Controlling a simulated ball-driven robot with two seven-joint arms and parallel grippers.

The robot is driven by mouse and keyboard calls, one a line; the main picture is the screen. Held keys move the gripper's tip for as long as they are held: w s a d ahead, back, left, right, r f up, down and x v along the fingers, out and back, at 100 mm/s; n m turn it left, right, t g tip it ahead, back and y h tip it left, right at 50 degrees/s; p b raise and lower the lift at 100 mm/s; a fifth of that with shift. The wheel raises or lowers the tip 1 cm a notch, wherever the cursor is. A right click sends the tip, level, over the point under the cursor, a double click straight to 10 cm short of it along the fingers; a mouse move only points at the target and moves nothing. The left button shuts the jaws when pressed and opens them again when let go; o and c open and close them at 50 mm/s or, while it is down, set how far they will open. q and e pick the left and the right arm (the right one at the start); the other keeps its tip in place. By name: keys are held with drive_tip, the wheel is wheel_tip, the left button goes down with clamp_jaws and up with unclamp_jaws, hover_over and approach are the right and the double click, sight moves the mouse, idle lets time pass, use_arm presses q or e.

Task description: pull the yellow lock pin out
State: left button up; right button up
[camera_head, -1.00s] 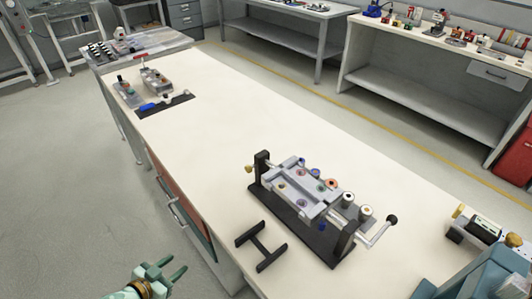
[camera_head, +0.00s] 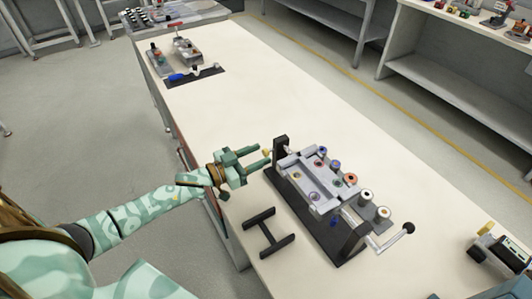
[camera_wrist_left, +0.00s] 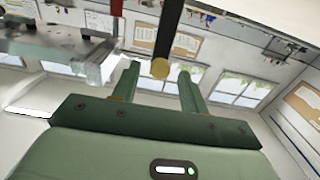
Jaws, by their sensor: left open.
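The yellow lock pin (camera_head: 266,152) sticks out of the dark upright post (camera_head: 281,152) at the left end of the grey fixture (camera_head: 313,183). My left gripper (camera_head: 263,157) is open, with its fingers pointing right at the pin. In the left wrist view the pin's round yellow head (camera_wrist_left: 160,68) lies between the two spread fingertips (camera_wrist_left: 159,76), with gaps on both sides. Whether the fingertips reach past the head is hard to tell. My right gripper is not in view.
A black H-shaped stand (camera_head: 269,232) lies on the bench just in front of the fixture. A crank with a black knob (camera_head: 408,228) juts out at the fixture's right end. A small device (camera_head: 501,249) sits at far right. The bench middle (camera_head: 260,95) is clear.

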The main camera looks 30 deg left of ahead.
sight(263, 153)
use_arm(q)
drive_tip(key=shift+x, duration=1.2)
drive_tip(key=shift+w+d, duration=0.2)
drive_tip(key=shift+w, duration=0.05)
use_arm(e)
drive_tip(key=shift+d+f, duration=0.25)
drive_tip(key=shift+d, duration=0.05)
use_arm(q)
clamp_jaws()
drive_tip(key=shift+p+v, duration=0.55)
drive_tip(key=shift+v, duration=0.3)
drive_tip(key=shift+s+a, duration=0.1)
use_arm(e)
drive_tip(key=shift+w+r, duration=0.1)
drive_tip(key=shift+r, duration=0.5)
use_arm(q)
drive_tip(key=shift+c, duration=0.5)
unclamp_jaws()
drive_tip(key=shift+o, duration=0.5)
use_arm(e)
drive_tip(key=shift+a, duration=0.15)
